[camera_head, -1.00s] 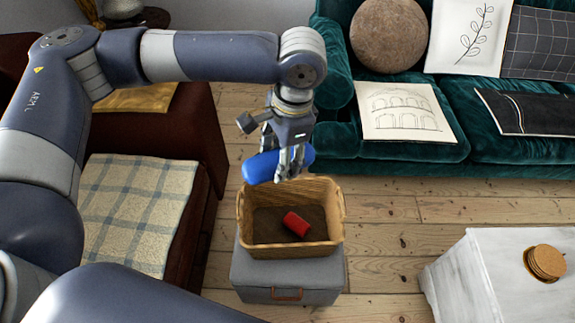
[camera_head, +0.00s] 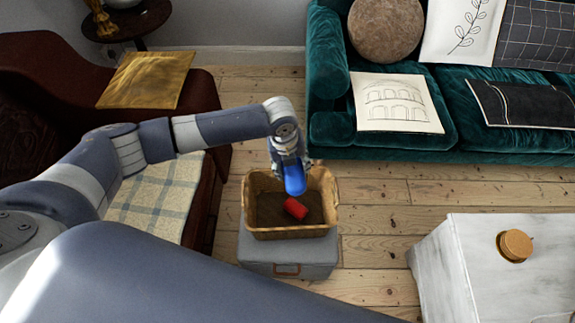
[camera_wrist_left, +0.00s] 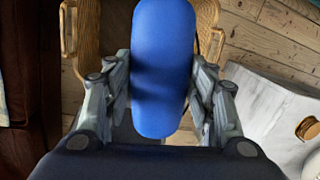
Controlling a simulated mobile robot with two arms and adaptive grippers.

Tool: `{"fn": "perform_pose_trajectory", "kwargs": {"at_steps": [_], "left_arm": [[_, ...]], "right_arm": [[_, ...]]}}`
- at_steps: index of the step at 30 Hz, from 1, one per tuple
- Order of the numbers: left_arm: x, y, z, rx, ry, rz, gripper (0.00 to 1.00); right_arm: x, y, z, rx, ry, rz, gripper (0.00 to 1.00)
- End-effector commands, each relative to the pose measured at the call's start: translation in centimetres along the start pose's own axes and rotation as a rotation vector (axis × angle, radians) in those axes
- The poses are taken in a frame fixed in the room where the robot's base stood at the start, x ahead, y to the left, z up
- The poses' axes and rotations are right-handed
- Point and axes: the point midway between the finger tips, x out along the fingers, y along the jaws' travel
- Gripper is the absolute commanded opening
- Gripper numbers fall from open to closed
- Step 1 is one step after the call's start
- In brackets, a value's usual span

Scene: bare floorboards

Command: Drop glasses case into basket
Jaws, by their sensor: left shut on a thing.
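The blue glasses case (camera_head: 295,179) is in my left gripper (camera_head: 291,160), over the basket. In the left wrist view the blue case (camera_wrist_left: 162,70) lies between the two fingers of my left gripper (camera_wrist_left: 160,100), which are shut on it. The wicker basket (camera_head: 256,232) stands below on a grey box. In the left wrist view the basket's rim (camera_wrist_left: 88,30) shows behind the case. A red object (camera_head: 296,208) lies inside the basket, just below the case. My right gripper is not in view.
The grey box (camera_head: 285,257) with a brown handle bears the basket. A green sofa (camera_head: 455,100) stands at the back right and a white marble table (camera_head: 440,255) at the right. A brown chair (camera_head: 60,90) is at the left. Bare floorboards (camera_head: 375,200) lie between.

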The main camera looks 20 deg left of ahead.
Motion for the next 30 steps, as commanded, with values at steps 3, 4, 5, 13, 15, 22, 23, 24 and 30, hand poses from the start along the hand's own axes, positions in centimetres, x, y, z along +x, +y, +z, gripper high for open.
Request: {"fn": "perform_pose_trajectory", "kwargs": {"at_steps": [3, 4, 5, 13, 15, 22, 23, 24, 30], "left_arm": [[0.9, 0.8, -0.3, 0.128, 0.022, -0.012, 0.26], [1.1, 0.9, -0.4, 0.155, 0.026, -0.015, 0.26], [1.3, 1.0, -0.5, 0.179, 0.029, -0.018, 0.26], [2.6, 1.6, -0.7, 0.270, 0.038, -0.027, 0.26], [3.1, 1.7, -0.7, 0.271, 0.037, -0.027, 0.26], [5.7, 2.0, -1.0, 0.269, 0.038, -0.027, 0.26], [6.0, 2.1, -1.0, 0.269, 0.038, -0.027, 0.26], [6.5, 2.1, -1.0, 0.269, 0.037, -0.027, 0.26], [8.1, 2.4, -1.2, 0.269, 0.037, -0.027, 0.26]], "right_arm": [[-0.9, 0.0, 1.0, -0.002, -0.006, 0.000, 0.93], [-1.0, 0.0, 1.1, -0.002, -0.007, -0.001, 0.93], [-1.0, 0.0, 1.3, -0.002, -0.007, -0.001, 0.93], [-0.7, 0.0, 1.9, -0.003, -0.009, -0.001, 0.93], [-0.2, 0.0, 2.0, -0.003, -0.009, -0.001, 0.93], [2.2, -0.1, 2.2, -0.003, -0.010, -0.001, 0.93], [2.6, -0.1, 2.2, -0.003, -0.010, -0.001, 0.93], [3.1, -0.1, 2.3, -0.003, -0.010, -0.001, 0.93], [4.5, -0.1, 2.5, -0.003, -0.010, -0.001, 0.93]]}}
